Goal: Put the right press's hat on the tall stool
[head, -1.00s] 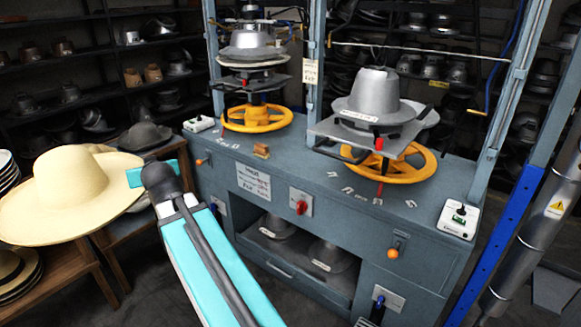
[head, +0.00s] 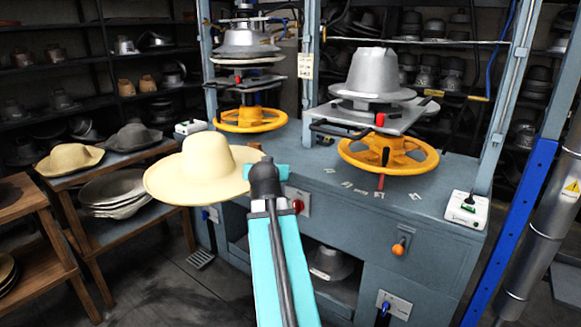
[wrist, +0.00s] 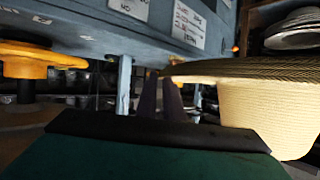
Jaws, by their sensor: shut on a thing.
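A cream wide-brimmed hat (head: 203,160) is held upright in the air in front of the press bench. My gripper (head: 248,172) is shut on the right side of its brim. In the wrist view, the dark fingers (wrist: 163,88) pinch the brim edge, and the hat (wrist: 275,105) extends to the right. The right press (head: 372,80) shows a bare silver form with no hat on it, above a yellow handwheel. A wooden stool (head: 18,200) stands at the left edge, partly cut off. I cannot tell whether it is the tall stool.
The left press (head: 248,60) rises behind the held hat. A blue post (head: 515,225) stands at right.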

